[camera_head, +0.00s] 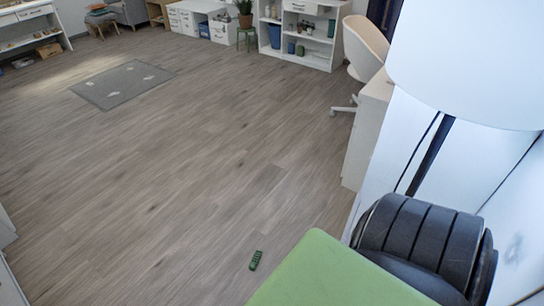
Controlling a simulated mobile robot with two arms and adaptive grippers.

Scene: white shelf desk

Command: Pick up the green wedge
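A small dark green object (255,260) lies on the wooden floor near the bottom middle of the head view. It is long and narrow with a ridged or buttoned top, and it is too small to tell whether it is a wedge. A large light green surface (325,275) with a rounded corner fills part of the bottom edge, close to the camera. The frame cuts it off, so I cannot tell its full shape. Neither of my grippers is in view.
A black ribbed object (425,240) and a lamp with a white shade (470,60) stand at right. A cream chair (365,45) is beside a white desk (366,135). White shelves (305,35) line the back. A grey rug (122,84) lies far left. The middle floor is clear.

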